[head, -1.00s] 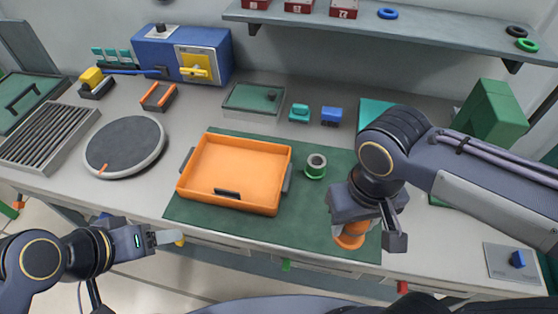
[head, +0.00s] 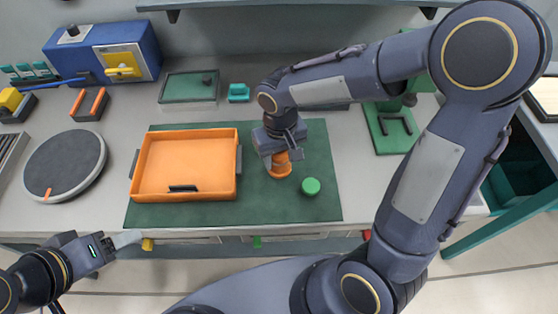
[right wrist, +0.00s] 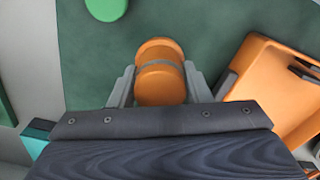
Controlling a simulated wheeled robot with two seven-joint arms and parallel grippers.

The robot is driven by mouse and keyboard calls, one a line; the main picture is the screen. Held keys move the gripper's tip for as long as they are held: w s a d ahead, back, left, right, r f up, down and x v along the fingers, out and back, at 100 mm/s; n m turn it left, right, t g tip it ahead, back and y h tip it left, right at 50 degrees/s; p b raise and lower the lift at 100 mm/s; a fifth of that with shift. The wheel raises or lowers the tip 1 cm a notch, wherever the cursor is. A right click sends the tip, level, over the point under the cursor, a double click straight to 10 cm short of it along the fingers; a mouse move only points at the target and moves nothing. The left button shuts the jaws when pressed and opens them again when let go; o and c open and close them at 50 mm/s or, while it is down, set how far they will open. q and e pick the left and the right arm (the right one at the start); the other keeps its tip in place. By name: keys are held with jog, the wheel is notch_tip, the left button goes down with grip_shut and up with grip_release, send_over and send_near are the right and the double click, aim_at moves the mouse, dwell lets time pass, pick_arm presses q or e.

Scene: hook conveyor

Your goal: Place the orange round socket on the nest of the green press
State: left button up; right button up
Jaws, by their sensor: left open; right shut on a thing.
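My right gripper (right wrist: 160,88) is shut on the orange round socket (right wrist: 160,55), with one finger on each side in the right wrist view. In the head view the socket (head: 281,165) hangs under the gripper (head: 280,150), over the dark green mat to the right of the tray; its height above the mat is unclear. The green press (head: 386,139) stands at the right back with a black bracket on its base. My right arm hides part of it, and I cannot make out its nest clearly. My left gripper (head: 126,239) is open and empty at the table's front left.
An orange tray (head: 185,194) lies on the mat (head: 255,213). A green round piece (head: 311,187) stands near the socket; it also shows in the right wrist view (right wrist: 106,8). A grey turntable (head: 65,165) is at the left and a blue box (head: 85,55) behind.

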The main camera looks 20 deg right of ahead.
aim_at(279, 164)
jog(key=shift+w+f, duration=0.15)
jog(key=shift+f, duration=1.55)
jog(key=shift+f+b, duration=0.25)
jog(key=shift+b, duration=0.05)
jog(key=o, duration=1.2)
jog(key=shift+r, duration=0.1)
